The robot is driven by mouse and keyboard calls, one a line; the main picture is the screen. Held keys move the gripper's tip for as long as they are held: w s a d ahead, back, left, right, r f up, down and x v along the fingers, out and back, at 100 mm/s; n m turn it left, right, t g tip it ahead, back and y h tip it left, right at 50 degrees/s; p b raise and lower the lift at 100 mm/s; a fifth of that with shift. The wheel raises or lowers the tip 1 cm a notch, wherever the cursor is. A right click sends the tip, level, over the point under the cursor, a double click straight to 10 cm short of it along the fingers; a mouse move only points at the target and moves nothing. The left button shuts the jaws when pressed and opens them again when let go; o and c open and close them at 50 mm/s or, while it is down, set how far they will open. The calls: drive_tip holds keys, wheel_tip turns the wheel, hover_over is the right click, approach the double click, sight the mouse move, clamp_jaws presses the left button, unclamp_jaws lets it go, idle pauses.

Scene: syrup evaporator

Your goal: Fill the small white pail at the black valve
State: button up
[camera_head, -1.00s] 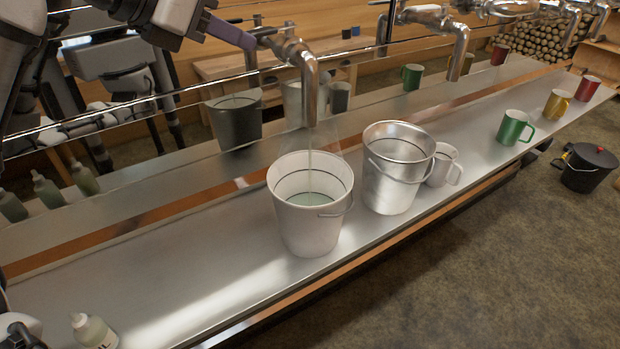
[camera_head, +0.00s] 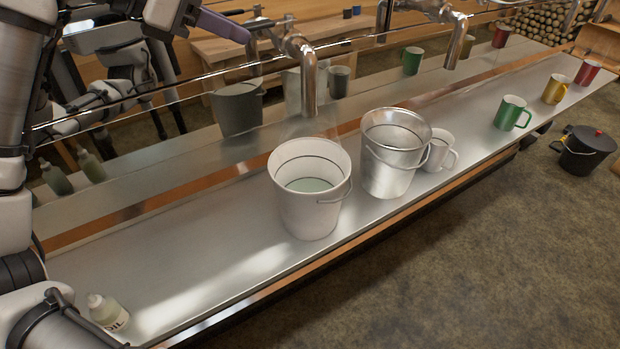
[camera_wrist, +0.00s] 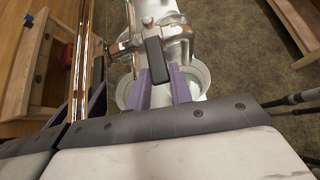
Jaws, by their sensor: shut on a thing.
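The white pail (camera_head: 308,212) stands upright on the metal counter under the left spout (camera_head: 309,85). Pale greenish liquid (camera_head: 311,185) lies in it, its surface below a dark line (camera_head: 322,159) around the inner wall. No stream shows from the spout. My gripper (camera_head: 222,26) is at the tap, upper left; only part of a purple finger shows there. In the wrist view my gripper (camera_wrist: 161,85) has its purple fingers on either side of the black valve handle (camera_wrist: 156,62), shut on it. The pail's rim (camera_wrist: 203,76) shows beneath.
A metal pail (camera_head: 388,178) stands close right of the white pail, with a white mug (camera_head: 438,152) beside it. Green (camera_head: 509,113), yellow (camera_head: 555,89) and red (camera_head: 587,73) mugs stand farther along. A small bottle (camera_head: 104,311) stands front left. The counter's left middle is clear.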

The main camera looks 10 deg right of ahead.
drive_tip(key=o, duration=1.1)
drive_tip(key=shift+w+a+r, duration=0.1)
drive_tip(key=shift+w+r, duration=0.15)
